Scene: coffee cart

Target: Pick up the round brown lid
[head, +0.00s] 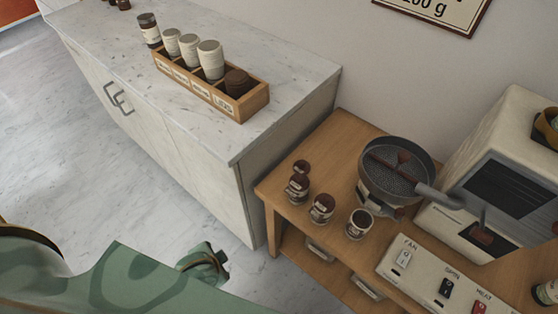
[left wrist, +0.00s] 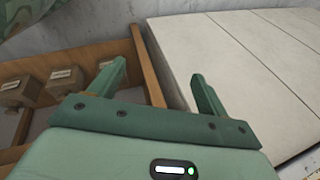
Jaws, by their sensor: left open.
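A round dark brown lid (head: 237,83) sits in the right-end compartment of a wooden caddy (head: 222,100) on the marble-topped counter. Whether several lids are stacked there I cannot tell. My left gripper (left wrist: 157,88) shows in the left wrist view with its two green fingers apart and nothing between them. The lid is not in that view. In the head view my green left arm comes in low at the left, well short of the caddy; its fingers are not clear there. My right gripper is not in view.
Pale cups (head: 211,60) stand in the caddy's other compartments. A wooden cart (head: 282,190) beside the counter holds small brown-topped jars (head: 321,208), a round pan (head: 398,165) and a switch panel (head: 430,280). The counter (head: 215,142) in front of the caddy is clear.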

